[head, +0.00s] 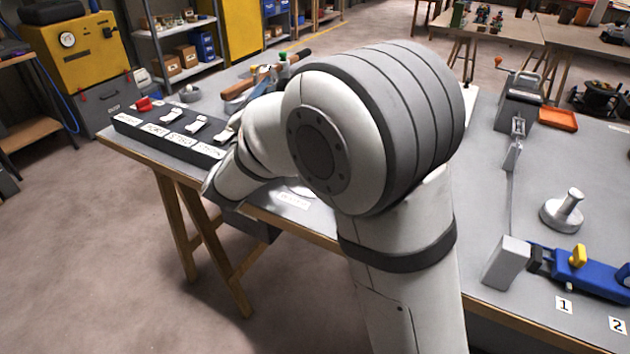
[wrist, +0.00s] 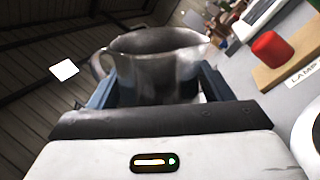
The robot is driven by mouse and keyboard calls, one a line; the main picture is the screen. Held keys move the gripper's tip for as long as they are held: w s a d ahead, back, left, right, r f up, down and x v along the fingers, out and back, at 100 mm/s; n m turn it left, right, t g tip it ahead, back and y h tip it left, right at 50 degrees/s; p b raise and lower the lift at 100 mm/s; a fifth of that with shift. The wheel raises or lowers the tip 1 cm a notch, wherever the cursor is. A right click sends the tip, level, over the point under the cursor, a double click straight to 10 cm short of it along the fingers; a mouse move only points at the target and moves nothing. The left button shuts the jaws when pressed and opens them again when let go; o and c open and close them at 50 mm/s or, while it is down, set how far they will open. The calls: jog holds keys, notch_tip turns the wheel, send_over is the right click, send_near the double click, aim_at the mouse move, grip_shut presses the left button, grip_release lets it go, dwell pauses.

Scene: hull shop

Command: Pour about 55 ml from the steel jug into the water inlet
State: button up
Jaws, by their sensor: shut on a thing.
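The steel jug (wrist: 160,62) shows in the wrist view, its open rim upward in the picture and its handle at the left. My gripper (wrist: 155,85) is shut on the jug, with its blue fingers on either side of it. The liquid inside the jug cannot be seen. In the head view my arm hides the gripper and the jug. I cannot make out the water inlet in either view.
A black strip of labelled switches (head: 170,138) lies along the bench's left edge. A red button (wrist: 271,47) on a wooden board, labelled LAMP, is right of the jug in the wrist view. A metal knobbed disc (head: 563,212) and a blue clamp (head: 590,275) stand at the right.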

jog(key=m, duration=0.1)
jog(key=m+h+b, duration=0.1)
jog(key=shift+r+m, duration=0.3)
jog(key=shift+r, duration=0.05)
jog(key=shift+s+d+f+m+g+h+b, duration=0.1)
jog(key=shift+d+f+m+g+h+b, duration=0.15)
jog(key=shift+m+h+b, duration=0.4)
jog(key=shift+s+m+b, duration=0.1)
jog(key=shift+m+b, duration=0.35)
jog(key=shift+b, duration=0.1)
jog(key=shift+s+d+f+m+h+b, duration=0.4)
jog(key=shift+m+b, duration=0.4)
jog(key=shift+b, duration=0.65)
jog(key=shift+d, duration=0.1)
jog(key=shift+s+d+m+g+b, duration=0.2)
jog(key=shift+m+g+b, duration=0.25)
jog(key=shift+b, duration=0.4)
jog(key=shift+r+h, duration=0.1)
jog(key=shift+h, duration=0.25)
jog(key=shift+w+a+r+m+b, duration=0.15)
jog(key=shift+w+a+m+b, duration=0.6)
jog(key=shift+a, duration=0.1)
jog(key=shift+r+m+g+h+b, duration=0.15)
jog(key=shift+m+g+h+b, duration=0.15)
jog(key=shift+m+h+b, duration=0.3)
